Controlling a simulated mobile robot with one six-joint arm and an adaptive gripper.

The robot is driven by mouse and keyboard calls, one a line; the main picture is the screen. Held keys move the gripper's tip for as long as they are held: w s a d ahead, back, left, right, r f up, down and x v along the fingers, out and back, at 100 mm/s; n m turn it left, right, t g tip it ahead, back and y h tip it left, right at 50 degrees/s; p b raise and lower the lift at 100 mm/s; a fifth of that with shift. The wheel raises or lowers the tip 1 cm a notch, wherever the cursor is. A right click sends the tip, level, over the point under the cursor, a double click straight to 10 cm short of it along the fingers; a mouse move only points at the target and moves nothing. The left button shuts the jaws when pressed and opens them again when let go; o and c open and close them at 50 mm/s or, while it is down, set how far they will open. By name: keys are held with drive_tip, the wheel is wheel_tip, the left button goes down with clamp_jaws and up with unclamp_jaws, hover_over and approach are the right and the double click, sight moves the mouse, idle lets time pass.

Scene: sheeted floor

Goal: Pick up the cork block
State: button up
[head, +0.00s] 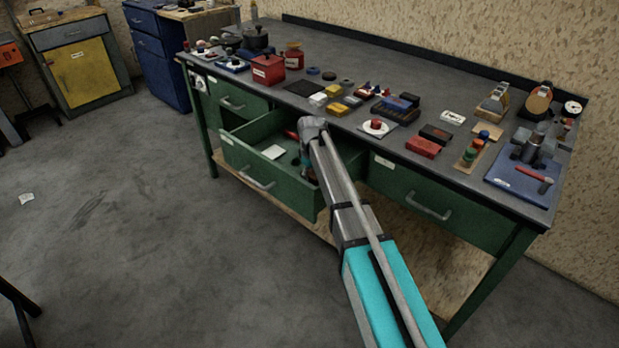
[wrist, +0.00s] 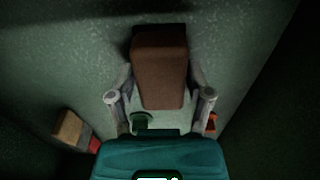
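A brown block, which looks like the cork block (wrist: 160,68), is between the two fingers of my gripper (wrist: 161,88) in the wrist view. The fingers lie close along its left and right sides; I cannot tell whether they touch it. In the head view my arm reaches down into the open green drawer (head: 262,178) of the workbench. My gripper (head: 308,170) is mostly hidden there by my own wrist and the drawer front, and the block does not show in that view.
In the wrist view a tan block (wrist: 70,127) with something red beside it lies to the left, and a small orange-red thing (wrist: 212,122) to the right. A pale card (head: 273,152) lies in the drawer. The bench top (head: 340,62) above holds many small items.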

drive_tip(key=c, duration=0.6)
drive_tip(key=shift+r, duration=0.2)
wheel_tip(320, 180, up, 10)
drive_tip(key=p, duration=1)
drive_tip(key=shift+f, duration=0.2)
drive_tip(key=o, duration=0.7)
drive_tip(key=c, duration=0.5)
wheel_tip(320, 180, up, 26)
drive_tip(key=p, duration=2.6)
hover_over(311, 173)
drive_tip(key=shift+r, duration=0.2)
